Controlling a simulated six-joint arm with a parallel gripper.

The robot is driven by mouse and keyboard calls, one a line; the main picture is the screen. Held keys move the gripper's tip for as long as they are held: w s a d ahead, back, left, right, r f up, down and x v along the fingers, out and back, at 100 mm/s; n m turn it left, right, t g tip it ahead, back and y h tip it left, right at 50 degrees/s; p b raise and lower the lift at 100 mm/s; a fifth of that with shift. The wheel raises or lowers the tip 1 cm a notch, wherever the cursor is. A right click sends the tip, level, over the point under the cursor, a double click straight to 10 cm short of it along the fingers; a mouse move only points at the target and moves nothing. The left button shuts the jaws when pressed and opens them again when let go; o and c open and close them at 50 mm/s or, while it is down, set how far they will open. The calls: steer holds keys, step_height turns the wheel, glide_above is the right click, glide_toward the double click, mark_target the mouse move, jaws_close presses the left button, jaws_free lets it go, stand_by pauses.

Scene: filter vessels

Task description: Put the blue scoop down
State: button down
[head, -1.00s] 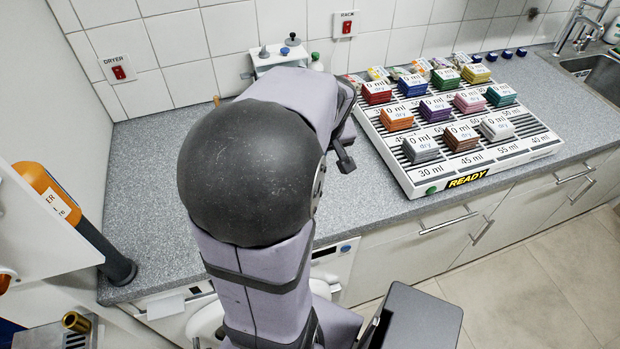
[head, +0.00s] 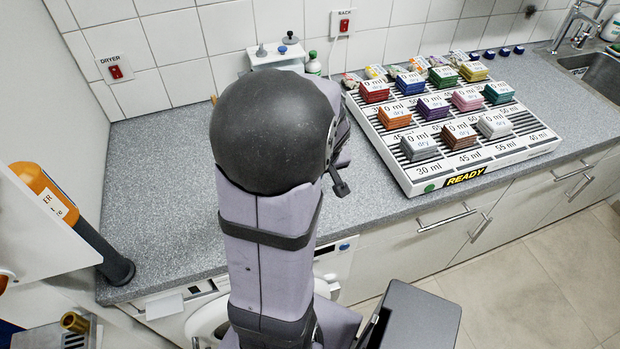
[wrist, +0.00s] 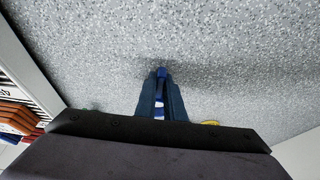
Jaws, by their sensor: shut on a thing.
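In the wrist view my gripper (wrist: 161,82) is shut on the blue scoop (wrist: 160,102). Only a narrow blue part of the scoop, with a pale patch, shows between the dark fingers. The fingers point at the speckled grey worktop (wrist: 225,45), and a soft shadow lies by their tips. I cannot tell whether the scoop touches the worktop. In the head view my own arm hides the gripper and the scoop.
The white rack (head: 412,187) with several coloured stacks and a READY sign stands on the worktop at right. Its edge shows at left in the wrist view (wrist: 28,60). A small white stand (head: 277,60) is at the back wall. The worktop's left part is clear.

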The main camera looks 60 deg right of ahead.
steer(key=shift+f, duration=0.2)
steer(key=c, duration=1.8)
jaws_free()
steer(key=shift+c, duration=0.2)
steer(key=shift+r, duration=0.2)
steer(key=shift+s+r, duration=0.1)
steer(key=shift+r, duration=0.35)
steer(key=v, duration=1.1)
steer(key=shift+a, duration=0.15)
